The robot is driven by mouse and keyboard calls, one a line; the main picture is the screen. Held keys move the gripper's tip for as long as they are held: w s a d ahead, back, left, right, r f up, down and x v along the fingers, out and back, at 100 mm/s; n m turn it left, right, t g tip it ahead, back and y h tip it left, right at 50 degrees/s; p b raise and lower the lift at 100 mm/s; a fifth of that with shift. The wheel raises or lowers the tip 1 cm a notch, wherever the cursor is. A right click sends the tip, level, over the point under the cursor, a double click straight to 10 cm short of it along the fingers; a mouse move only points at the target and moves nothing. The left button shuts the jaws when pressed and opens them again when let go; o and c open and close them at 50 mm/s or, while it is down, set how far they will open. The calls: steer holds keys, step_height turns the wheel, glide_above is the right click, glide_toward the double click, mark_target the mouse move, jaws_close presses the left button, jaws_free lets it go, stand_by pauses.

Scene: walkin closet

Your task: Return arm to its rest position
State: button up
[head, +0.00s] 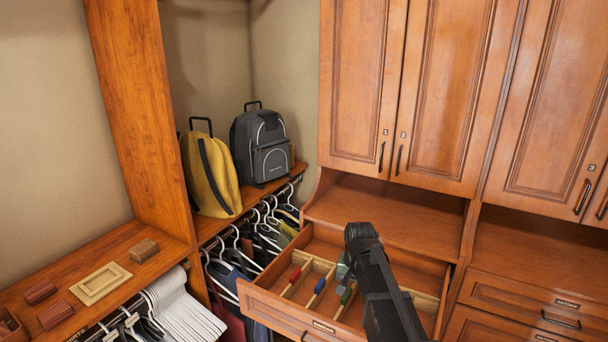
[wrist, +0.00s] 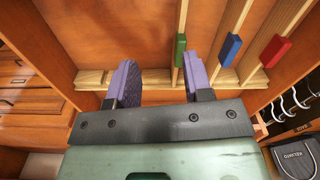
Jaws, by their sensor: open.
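My gripper shows in the wrist view with two purple-padded fingers (wrist: 157,84) spread apart and nothing between them. It is over the open drawer (head: 275,309), whose inside has pale wooden dividers (head: 323,283). The red block (head: 295,275) and blue block (head: 320,285) also show in the head view. There my dark arm reaches over the drawer's right part and hides the fingers.
Tall cabinet doors (head: 440,90) rise behind the drawer, above an empty open shelf (head: 400,217). A yellow backpack (head: 208,172) and a grey backpack (head: 260,147) stand on the left shelf, with hangers below. A beige frame (head: 101,284) lies on the near-left counter.

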steer(key=s+n, duration=0.4)
steer(key=s, duration=1.2)
step_height(320, 180, down, 7)
steer(key=s+b, duration=0.2)
steer(key=b, duration=0.5)
steer(key=shift+r, duration=0.1)
